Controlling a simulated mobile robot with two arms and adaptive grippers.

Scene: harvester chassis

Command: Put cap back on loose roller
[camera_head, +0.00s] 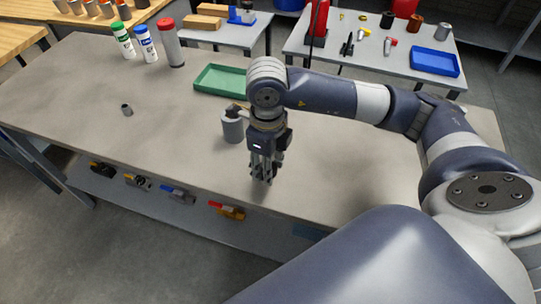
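My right gripper (263,179) points down over the front part of the grey workbench (330,165). I cannot tell whether its fingers are apart, and no object shows clearly between them. A grey cylinder (232,129) with a small fitting on top stands just left of and behind the gripper, partly overlapped by my wrist. A small dark hollow cylinder (127,110) stands alone on the left of the bench. My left gripper is not in view.
An empty green tray (225,79) lies behind the gripper. A lower shelf (160,201) holds several tools. The bench's left middle is mostly clear.

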